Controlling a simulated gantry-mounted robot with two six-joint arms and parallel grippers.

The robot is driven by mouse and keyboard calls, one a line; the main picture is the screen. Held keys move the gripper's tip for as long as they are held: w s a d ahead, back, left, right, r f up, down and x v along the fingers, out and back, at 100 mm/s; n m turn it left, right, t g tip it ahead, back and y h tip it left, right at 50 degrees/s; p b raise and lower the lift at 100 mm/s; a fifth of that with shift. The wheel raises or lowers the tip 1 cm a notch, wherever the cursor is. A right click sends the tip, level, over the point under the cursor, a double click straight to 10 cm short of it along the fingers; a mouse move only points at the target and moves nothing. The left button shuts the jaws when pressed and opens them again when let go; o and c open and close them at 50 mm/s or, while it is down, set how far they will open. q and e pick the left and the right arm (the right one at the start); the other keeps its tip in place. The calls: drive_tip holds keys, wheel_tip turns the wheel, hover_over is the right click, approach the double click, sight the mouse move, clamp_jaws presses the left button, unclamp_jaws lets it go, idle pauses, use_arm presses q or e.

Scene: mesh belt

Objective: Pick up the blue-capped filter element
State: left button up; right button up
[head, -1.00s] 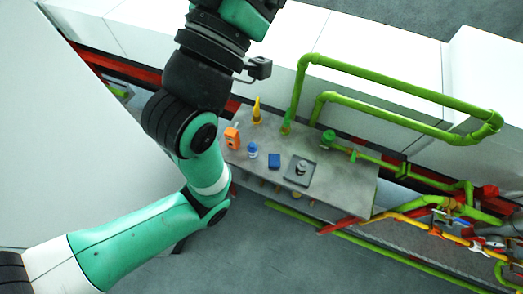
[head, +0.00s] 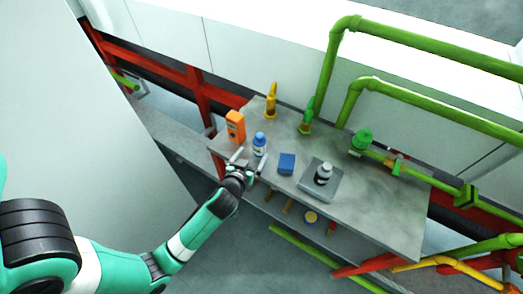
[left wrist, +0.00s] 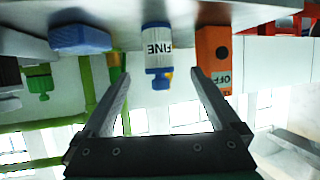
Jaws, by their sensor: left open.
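The blue-capped filter element (head: 260,144) stands upright near the left end of the grey table, a white cylinder with a blue top. In the left wrist view, which is upside down, it (left wrist: 157,40) shows a label reading "FINE". My left gripper (head: 250,164) is at the table's front edge, open and empty, just in front of the element. In the left wrist view its fingers (left wrist: 159,75) point towards the element, which lies between them in the picture but appears beyond the tips. My right gripper is not in view.
An orange box (head: 236,126) stands close left of the element. A blue block (head: 287,163) lies to its right, then a grey tray (head: 331,187) with a small bottle. Yellow (head: 271,101) and green (head: 307,117) objects stand behind. Green pipes rise at the back.

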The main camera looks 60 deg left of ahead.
sight(257, 147)
use_arm(q)
drive_tip(key=b+x, duration=0.1)
drive_tip(key=x, duration=0.4)
drive_tip(key=shift+w+a+f, duration=0.15)
drive_tip(key=shift+w+a, duration=0.1)
drive_tip(key=x, duration=0.2)
drive_tip(key=b+x, duration=0.2)
drive_tip(key=x, duration=0.1)
drive_tip(key=shift+w+a+r, duration=0.25)
drive_tip(key=shift+w, duration=0.15)
clamp_jaws()
drive_tip(key=shift+r, duration=0.15)
drive_tip(key=shift+r, duration=0.3)
wheel_tip(257, 147, up, 2)
drive_tip(key=shift+r+p, duration=0.25)
drive_tip(key=shift+p, duration=0.65)
drive_tip(key=w+r+p+v, duration=0.1)
drive_tip(key=r+p+v, duration=0.2)
drive_tip(key=p+v, duration=0.5)
drive_tip(key=v, duration=0.8)
drive_tip(key=shift+s+r+p, duration=0.15)
drive_tip(key=shift+r+p, duration=0.1)
drive_tip(key=shift+p, duration=0.05)
